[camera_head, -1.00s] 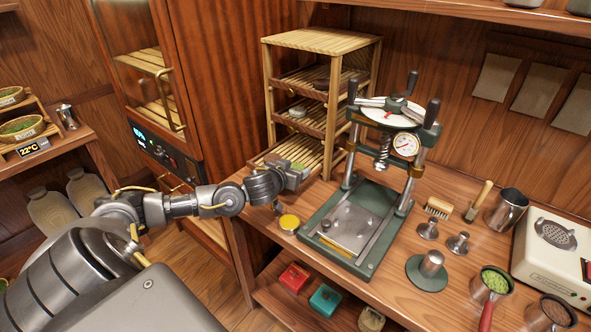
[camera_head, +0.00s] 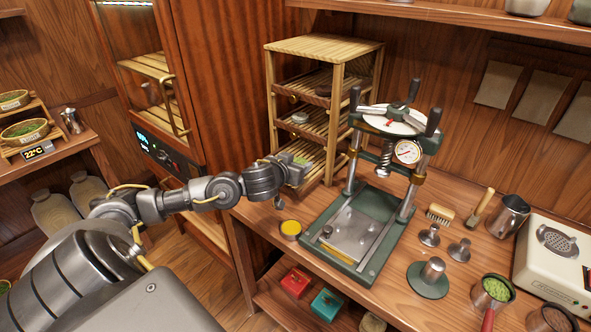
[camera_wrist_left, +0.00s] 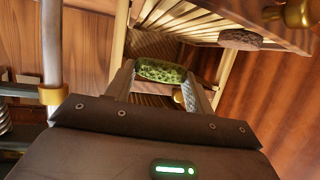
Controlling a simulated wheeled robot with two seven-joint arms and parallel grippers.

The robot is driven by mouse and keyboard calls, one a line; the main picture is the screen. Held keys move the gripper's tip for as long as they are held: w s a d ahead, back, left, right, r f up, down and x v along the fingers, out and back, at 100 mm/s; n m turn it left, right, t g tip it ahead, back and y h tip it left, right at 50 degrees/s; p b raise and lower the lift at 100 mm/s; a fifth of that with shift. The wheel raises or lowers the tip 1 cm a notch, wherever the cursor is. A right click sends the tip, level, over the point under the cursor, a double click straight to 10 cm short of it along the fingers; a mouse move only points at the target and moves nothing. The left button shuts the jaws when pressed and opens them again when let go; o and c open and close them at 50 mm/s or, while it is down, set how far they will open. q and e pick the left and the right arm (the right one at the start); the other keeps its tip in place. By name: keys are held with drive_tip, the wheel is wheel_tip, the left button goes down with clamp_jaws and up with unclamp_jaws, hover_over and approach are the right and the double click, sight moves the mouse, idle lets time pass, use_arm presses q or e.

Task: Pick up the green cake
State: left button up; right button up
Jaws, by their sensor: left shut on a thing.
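The green cake (camera_wrist_left: 162,71), a mottled green disc, sits between the two fingers of my left gripper (camera_wrist_left: 163,82) in the left wrist view. The fingers are shut on its sides. In the head view my left gripper (camera_head: 297,171) is in front of the lower part of the wooden rack (camera_head: 324,46), left of the press. There, the cake is hard to separate from the gripper. My right gripper is not in view.
A dark cake (camera_head: 323,89) and a pale cake (camera_head: 300,117) lie on rack trays above my gripper. The green press (camera_head: 360,232) stands close on the right. The wooden cabinet (camera_head: 218,80) is left of the rack.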

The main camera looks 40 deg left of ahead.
sight(297, 159)
use_arm(q)
drive_tip(key=s+d+r, duration=0.7)
drive_tip(key=s+d, duration=0.1)
drive_tip(key=shift+s, duration=0.15)
